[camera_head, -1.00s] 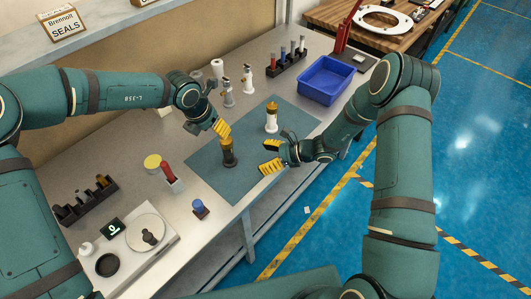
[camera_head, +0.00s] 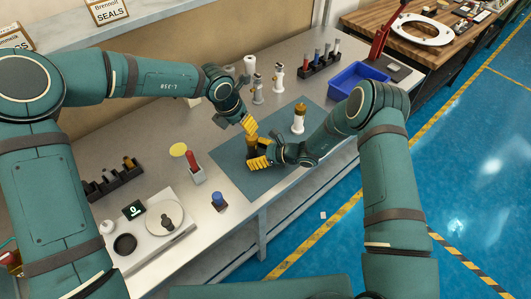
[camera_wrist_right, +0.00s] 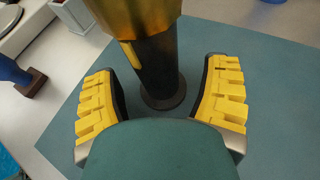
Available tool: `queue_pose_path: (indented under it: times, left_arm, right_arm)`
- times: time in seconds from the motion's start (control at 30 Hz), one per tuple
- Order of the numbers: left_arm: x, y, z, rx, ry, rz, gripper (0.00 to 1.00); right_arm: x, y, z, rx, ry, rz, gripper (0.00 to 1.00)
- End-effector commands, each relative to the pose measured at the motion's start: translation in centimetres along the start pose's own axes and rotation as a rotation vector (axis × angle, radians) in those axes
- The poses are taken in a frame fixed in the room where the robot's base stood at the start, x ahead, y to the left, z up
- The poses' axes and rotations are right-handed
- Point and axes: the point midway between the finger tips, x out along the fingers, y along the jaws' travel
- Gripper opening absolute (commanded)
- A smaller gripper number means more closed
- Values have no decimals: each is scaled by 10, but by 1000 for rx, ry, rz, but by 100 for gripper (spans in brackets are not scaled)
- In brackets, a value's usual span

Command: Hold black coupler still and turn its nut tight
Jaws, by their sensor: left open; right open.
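The black coupler (camera_wrist_right: 158,68) stands upright on the blue-grey mat (camera_head: 262,180). Its brass nut (camera_wrist_right: 140,14) sits on top, and the nut also shows in the head view (camera_head: 252,141). My right gripper (camera_wrist_right: 159,98) is open low down, its yellow fingers on either side of the coupler with gaps showing. In the head view my right gripper (camera_head: 259,160) hides most of the black body. My left gripper (camera_head: 249,126) is at the nut's upper edge, with yellow fingers pointing down at it. Whether it touches the nut cannot be told.
A white coupler with a brass nut (camera_head: 299,118) stands right of my grippers on the mat. A blue bin (camera_head: 357,78) lies at the back right. A red-handled tool (camera_head: 193,165), a blue-topped piece (camera_head: 218,200) and a scale (camera_head: 160,212) stand at the left.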

Motion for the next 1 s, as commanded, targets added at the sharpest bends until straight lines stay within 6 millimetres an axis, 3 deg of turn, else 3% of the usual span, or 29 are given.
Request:
queue_pose_path:
  times: [0.43,0.47,0.6,0.67,0.8,0.83,0.9,1.0]
  left_arm:
    - [0,0,0,0,0,0,46]
    - [0,0,0,0,0,0,46]
    - [0,0,0,0,0,0,46]
    - [0,0,0,0,0,0,46]
    - [0,0,0,0,0,0,46]
    - [0,0,0,0,0,0,46]
    - [0,0,0,0,0,0,46]
    - [0,0,0,0,0,0,46]
  right_arm:
    - [9,0,0,1,0,0,75]
    - [9,0,0,1,0,0,68]
    - [9,0,0,1,0,0,19]
    - [9,0,0,1,0,0,0]
    - [9,0,0,1,0,0,0]
    - [9,0,0,1,0,0,28]
    - [9,0,0,1,0,0,3]
    - [9,0,0,1,0,0,0]
